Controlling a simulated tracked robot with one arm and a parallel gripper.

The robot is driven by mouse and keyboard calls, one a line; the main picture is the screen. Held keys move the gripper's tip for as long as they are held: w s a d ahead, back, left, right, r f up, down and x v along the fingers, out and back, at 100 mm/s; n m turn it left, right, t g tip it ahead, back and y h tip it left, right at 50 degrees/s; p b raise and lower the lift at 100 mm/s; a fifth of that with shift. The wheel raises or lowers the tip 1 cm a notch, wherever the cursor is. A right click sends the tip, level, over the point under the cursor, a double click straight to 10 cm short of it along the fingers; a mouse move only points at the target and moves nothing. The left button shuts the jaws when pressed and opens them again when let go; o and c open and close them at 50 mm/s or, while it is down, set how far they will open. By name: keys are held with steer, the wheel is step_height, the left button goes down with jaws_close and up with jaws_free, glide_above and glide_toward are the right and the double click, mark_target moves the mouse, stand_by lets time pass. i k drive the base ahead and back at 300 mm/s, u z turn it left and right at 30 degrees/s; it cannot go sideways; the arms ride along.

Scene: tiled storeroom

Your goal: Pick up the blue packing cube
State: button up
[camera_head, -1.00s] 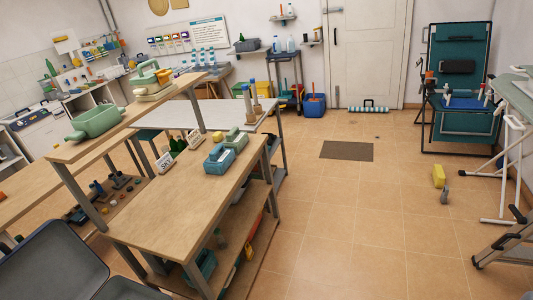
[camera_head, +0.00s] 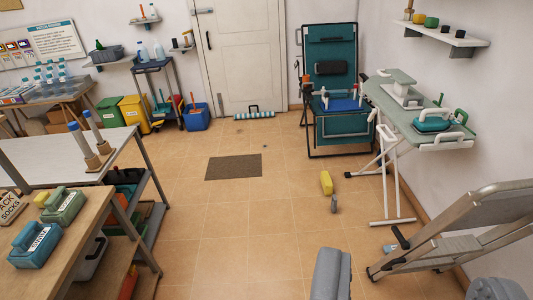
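A blue, block-shaped item with a handle on top and a white label (camera_head: 37,243) stands on the wooden table at the lower left. It looks like the blue packing cube; its label is too small to read surely. A similar green one (camera_head: 62,206) stands just behind it to the right. A teal item with a handle (camera_head: 434,121) lies on the ironing board at the right; I cannot tell if it is a packing cube.
A wooden table (camera_head: 92,222) with a shelf below stands at the left. A brown mat (camera_head: 233,168) lies on open tiled floor. A yellow object (camera_head: 326,182) lies on the floor.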

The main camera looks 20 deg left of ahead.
mark_target(37, 241)
steer(key=z, duration=0.05)
steer(key=i, duration=2.45)
steer(key=u, duration=3.6)
steer(key=i, duration=1.05)
steer(key=u, duration=0.05)
